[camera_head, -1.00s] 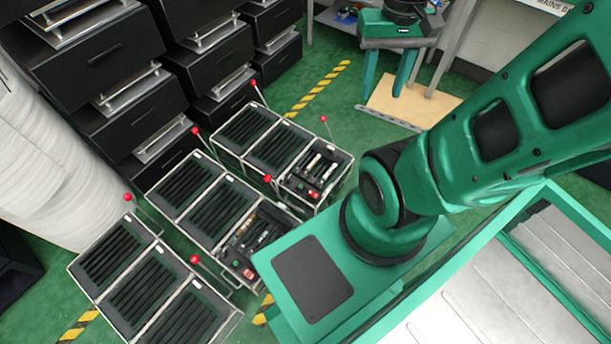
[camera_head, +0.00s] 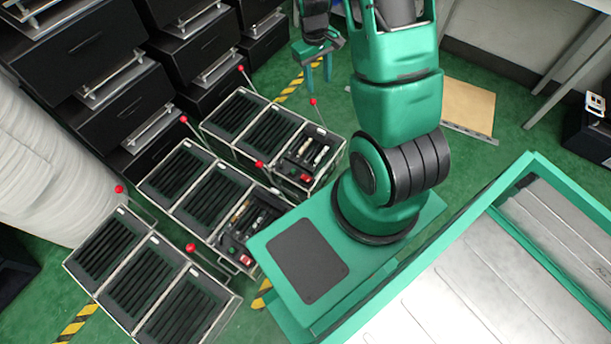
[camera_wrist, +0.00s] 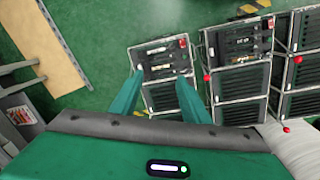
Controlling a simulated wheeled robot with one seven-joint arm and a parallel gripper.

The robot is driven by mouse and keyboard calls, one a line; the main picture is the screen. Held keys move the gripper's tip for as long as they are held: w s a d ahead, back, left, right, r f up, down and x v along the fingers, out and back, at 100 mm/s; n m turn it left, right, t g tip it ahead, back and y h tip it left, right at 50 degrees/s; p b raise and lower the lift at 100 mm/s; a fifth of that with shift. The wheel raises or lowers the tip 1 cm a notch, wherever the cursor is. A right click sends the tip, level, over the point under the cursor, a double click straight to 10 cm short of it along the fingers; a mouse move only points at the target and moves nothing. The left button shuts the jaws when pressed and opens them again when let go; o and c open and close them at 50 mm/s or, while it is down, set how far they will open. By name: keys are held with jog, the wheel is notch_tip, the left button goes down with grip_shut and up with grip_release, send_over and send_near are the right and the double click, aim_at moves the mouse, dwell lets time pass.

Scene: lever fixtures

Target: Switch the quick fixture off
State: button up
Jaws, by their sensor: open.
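Three black lever fixtures in metal frames stand side by side on the floor in the head view: a far one (camera_head: 238,110), a middle one (camera_head: 182,177) and a near one (camera_head: 103,248). Red-ball levers stick up along them, such as the far ball (camera_head: 313,101), a middle ball (camera_head: 259,163) and a near ball (camera_head: 190,247). I cannot tell which is the quick fixture. My gripper (camera_head: 318,77) is open and empty, beyond the fixtures in the picture. In the wrist view its fingers (camera_wrist: 159,76) frame a fixture panel (camera_wrist: 160,58), apparently without touching it.
Black drawer cabinets (camera_head: 95,45) stand behind the fixtures, left. A white wrapped column (camera_head: 50,170) is at the left edge. A tan board (camera_head: 468,107) lies right of my arm. Green floor shows around the fixtures.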

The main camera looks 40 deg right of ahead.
notch_tip(320, 180, down, 10)
jog(key=w+n, duration=0.1)
jog(key=w, duration=0.1)
jog(key=n+y, duration=0.1)
jog(key=n, duration=0.3)
send_over(306, 178)
notch_tip(306, 178, down, 30)
notch_tip(306, 178, down, 10)
jog(key=shift+w+f, duration=0.15)
